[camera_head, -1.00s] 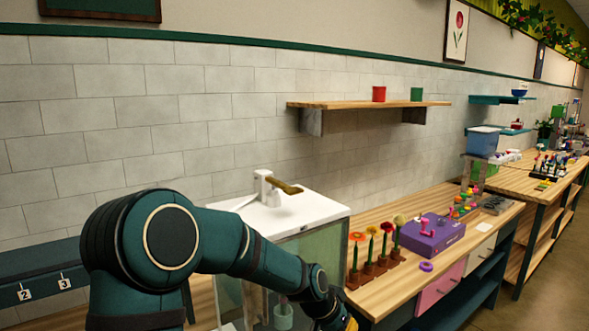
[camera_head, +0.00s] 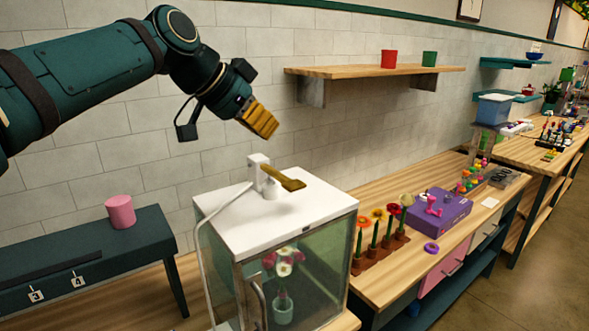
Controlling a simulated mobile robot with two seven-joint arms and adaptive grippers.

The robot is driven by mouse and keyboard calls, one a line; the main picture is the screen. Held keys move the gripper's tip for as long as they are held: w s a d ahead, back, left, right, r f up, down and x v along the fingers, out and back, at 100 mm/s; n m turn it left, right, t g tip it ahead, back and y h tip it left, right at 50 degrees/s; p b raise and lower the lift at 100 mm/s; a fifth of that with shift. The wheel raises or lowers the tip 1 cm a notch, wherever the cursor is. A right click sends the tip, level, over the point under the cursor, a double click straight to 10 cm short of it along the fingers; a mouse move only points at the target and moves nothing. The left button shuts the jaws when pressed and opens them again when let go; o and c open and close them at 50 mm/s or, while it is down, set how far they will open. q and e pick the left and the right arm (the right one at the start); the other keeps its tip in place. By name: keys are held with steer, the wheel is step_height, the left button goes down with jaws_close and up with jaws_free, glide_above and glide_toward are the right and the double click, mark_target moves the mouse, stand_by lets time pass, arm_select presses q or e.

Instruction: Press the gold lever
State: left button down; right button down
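The gold lever (camera_head: 284,181) sticks out to the right from a white post (camera_head: 259,172) on the white top (camera_head: 300,216) of a glass-sided cabinet. My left gripper (camera_head: 262,122) has gold fingers. It hangs in the air above and slightly left of the lever, apart from it. Its fingers look pressed together with nothing between them. Inside the cabinet, a pale pot (camera_head: 283,309) holds pink and white flowers (camera_head: 284,262), seen through the glass. My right gripper is not in view.
A wooden shelf (camera_head: 345,71) with a red pot (camera_head: 388,59) and a green pot (camera_head: 429,59) is on the wall to the right. A pink cylinder (camera_head: 120,211) stands on a dark bench at left. Flowers and a purple box (camera_head: 436,211) are on the wooden counter.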

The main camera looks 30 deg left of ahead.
arm_select(q)
glide_above(290, 192)
steer(key=w, duration=0.2)
steer(key=f, duration=0.6)
steer(key=shift+s+f, duration=0.2)
steer(key=shift+f, duration=0.1)
steer(key=f, duration=0.3)
steer(key=shift+w+f, duration=0.15)
steer(key=shift+w, duration=0.05)
steer(key=shift+f, duration=0.55)
steer(key=shift+d, duration=0.1)
steer(key=shift+m+y, duration=0.3)
steer(key=shift+y, duration=0.3)
step_height(290, 192, down, 5)
steer(key=b, duration=0.6)
steer(key=shift+s+d, duration=0.1)
steer(key=shift+d, duration=0.05)
steer(key=shift+f+b, duration=0.3)
steer(key=shift+b, duration=0.15)
steer(key=shift+f, duration=0.1)
